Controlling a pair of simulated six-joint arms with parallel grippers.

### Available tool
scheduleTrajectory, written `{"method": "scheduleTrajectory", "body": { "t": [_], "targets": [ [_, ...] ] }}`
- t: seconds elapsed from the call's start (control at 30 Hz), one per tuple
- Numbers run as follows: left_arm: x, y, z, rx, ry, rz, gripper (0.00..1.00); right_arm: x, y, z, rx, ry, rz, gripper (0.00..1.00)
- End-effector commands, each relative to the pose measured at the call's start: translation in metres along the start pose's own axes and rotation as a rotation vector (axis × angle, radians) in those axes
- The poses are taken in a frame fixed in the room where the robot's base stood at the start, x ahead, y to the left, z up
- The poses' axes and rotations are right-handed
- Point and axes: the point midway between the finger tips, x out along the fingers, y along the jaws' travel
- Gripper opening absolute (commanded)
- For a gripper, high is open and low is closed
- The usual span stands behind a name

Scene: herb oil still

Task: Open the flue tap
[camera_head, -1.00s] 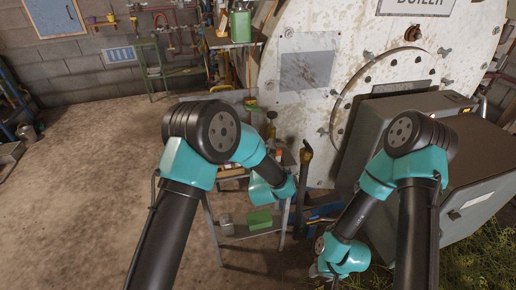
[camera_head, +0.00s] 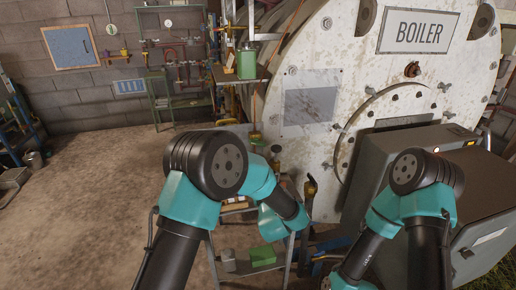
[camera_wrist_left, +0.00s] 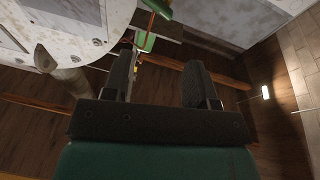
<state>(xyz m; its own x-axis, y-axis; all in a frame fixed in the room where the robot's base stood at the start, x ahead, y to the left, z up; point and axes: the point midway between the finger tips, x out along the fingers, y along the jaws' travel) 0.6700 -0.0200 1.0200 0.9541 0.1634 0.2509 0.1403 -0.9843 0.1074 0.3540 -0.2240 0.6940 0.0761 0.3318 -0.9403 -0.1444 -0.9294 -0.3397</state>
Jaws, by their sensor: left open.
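I cannot make out with certainty which fitting is the flue tap. Small red and brass valves sit on the pipework (camera_head: 180,58) on the back wall in the head view, and a small brass-coloured fitting (camera_head: 123,52) is on the wall left of them. My left gripper (camera_wrist_left: 160,80) shows in the left wrist view with its two dark fingers apart and nothing between them. In the head view its fingers cannot be made out beyond my left arm. My right arm runs off the bottom of the head view, so its gripper is out of sight.
The large white boiler (camera_head: 330,55) with its BOILER sign (camera_head: 418,32) fills the right side. A grey cabinet (camera_head: 385,150) stands before it. A green canister (camera_head: 246,62) stands on a shelf. A green block (camera_head: 263,256) lies on a low stand. The floor (camera_head: 90,180) at left is clear.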

Motion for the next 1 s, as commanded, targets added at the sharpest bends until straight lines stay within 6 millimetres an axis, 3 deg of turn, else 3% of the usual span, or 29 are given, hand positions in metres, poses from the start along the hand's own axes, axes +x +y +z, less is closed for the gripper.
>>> {"method": "scheduleTrajectory", "body": {
  "t": [0.13, 0.5, 0.67, 1.0],
  "targets": [
    [0.002, 0.006, -0.014, -0.298, -0.057, -0.049, 0.40, 0.000, 0.000, 0.000, 0.000, 0.000, 0.000, 0.48],
    [-0.003, 0.022, -0.038, -0.976, -0.154, -0.198, 0.40, 0.000, 0.000, 0.000, 0.000, 0.000, 0.000, 0.48],
    [-0.004, 0.025, -0.040, -1.071, -0.164, -0.224, 0.40, 0.000, 0.000, 0.000, 0.000, 0.000, 0.000, 0.48],
    [-0.003, 0.024, -0.040, -1.072, -0.164, -0.224, 0.40, 0.000, 0.000, 0.000, 0.000, 0.000, 0.000, 0.48]
  ]
}}
